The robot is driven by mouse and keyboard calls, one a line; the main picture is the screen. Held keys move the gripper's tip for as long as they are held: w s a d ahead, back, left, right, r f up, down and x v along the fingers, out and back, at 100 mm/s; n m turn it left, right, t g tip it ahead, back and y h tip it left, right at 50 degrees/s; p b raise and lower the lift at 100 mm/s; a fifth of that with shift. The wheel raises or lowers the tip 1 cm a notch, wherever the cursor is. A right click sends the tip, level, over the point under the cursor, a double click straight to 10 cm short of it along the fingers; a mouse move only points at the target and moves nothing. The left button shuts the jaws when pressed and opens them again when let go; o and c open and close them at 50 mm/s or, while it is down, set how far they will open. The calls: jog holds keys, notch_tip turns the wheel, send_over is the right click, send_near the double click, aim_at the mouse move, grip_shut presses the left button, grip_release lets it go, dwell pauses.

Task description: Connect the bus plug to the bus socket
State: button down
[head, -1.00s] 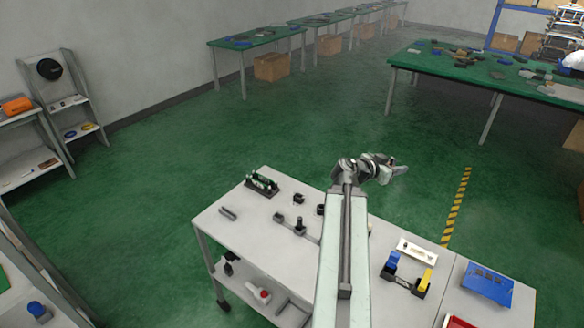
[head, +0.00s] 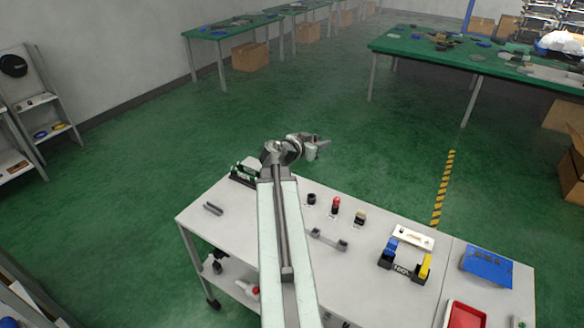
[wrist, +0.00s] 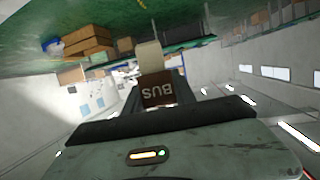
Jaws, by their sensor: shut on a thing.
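My gripper (head: 318,146) is raised above the far edge of the grey workbench (head: 195,215). In the wrist view my gripper (wrist: 157,92) is shut on a brown block marked BUS, the bus plug (wrist: 158,95). Its lettering appears upside down, and a cream part sticks out beyond it. In the head view the plug is too small to make out clearly. I cannot tell which thing is the bus socket. A green and white fixture (head: 243,177) stands at the bench's far left corner, partly hidden by my arm.
On the bench are a black piece (head: 311,199), a red-topped piece (head: 335,206), a dark block (head: 360,217), a grey bar fixture (head: 328,240), a blue-and-yellow-handled caddy (head: 405,268), a white plate (head: 413,238), a blue tray (head: 487,264) and a red tray (head: 467,316).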

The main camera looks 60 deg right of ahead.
jog(key=w+d+f+n+t+b, duration=0.1)
jog(key=w+d+f+b, duration=0.1)
jog(key=w+f+b, duration=0.5)
jog(key=w+d+f+n+t+b, duration=0.1)
jog(key=w+d+f+b, duration=0.2)
jog(key=w+f+b, duration=0.4)
notch_tip(320, 180, down, 4)
jog(key=shift+w+d+r+t, duration=0.2)
jog(key=shift+w+t, duration=0.1)
jog(key=shift+w, duration=0.3)
jog(key=shift+a, duration=0.1)
notch_tip(320, 180, down, 6)
jog(key=b, duration=0.6)
jog(key=shift+f+b, duration=0.35)
jog(key=shift+b, duration=0.15)
jog(key=shift+f+b, duration=0.7)
jog(key=shift+f, duration=0.05)
jog(key=shift+r, duration=0.1)
